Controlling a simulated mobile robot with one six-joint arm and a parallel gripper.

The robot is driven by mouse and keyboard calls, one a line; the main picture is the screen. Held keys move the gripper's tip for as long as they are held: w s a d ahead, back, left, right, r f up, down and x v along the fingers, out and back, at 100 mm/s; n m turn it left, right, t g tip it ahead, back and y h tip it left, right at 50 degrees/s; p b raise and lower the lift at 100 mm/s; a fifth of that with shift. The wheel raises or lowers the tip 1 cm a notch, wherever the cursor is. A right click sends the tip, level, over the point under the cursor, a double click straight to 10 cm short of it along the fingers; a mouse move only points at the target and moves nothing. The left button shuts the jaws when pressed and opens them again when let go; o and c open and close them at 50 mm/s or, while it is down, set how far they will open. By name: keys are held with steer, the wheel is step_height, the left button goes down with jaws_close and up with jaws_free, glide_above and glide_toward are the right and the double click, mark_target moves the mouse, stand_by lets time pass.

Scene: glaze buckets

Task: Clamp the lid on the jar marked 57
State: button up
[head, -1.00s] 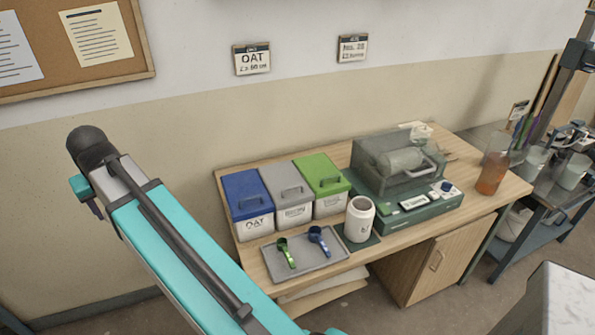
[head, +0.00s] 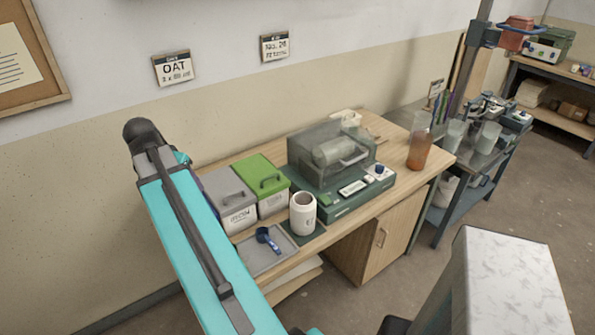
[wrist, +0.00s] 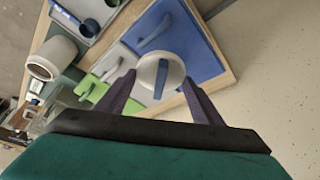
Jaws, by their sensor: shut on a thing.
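My gripper (wrist: 160,84) is shut on a round white lid (wrist: 148,72) with a blue bar across its top. It holds the lid above the blue and grey bins; the head view does not show the gripper. An open white jar (head: 303,214) stands upright on a dark green mat (head: 300,236) on the bench. The jar (wrist: 56,60) also shows at the left of the wrist view, apart from the lid. Its mark is too small to read.
A grey tray (head: 283,259) with a blue scoop (head: 267,238) lies left of the jar. Grey (head: 232,204) and green (head: 262,181) bins stand behind the tray. A green machine (head: 346,196) with a clear cover stands right of the jar. An orange bottle (head: 419,150) stands farther right.

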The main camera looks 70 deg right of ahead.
steer(key=s+d+m+g+p, duration=0.1)
steer(key=s+d+m, duration=0.3)
steer(key=s, duration=0.6)
steer(key=s+d+m+g+y+p, duration=0.1)
steer(key=s+d+m, duration=0.4)
steer(key=s, duration=0.5)
steer(key=s+d+m+g+y, duration=0.1)
steer(key=s+d+m+g, duration=0.1)
steer(key=s+d+m, duration=0.3)
steer(key=s+d, duration=0.3)
steer(key=s, duration=0.3)
steer(key=shift+d+f+g+p, duration=0.3)
steer(key=shift+d+p, duration=0.05)
steer(key=shift+p, duration=0.05)
steer(key=shift+f, duration=0.15)
steer(key=shift+f+b, duration=1.45)
steer(key=shift+f, duration=1.3)
steer(key=shift+w+a+f+b, duration=0.1)
steer(key=shift+f+b, duration=0.4)
steer(key=shift+m+y, duration=0.3)
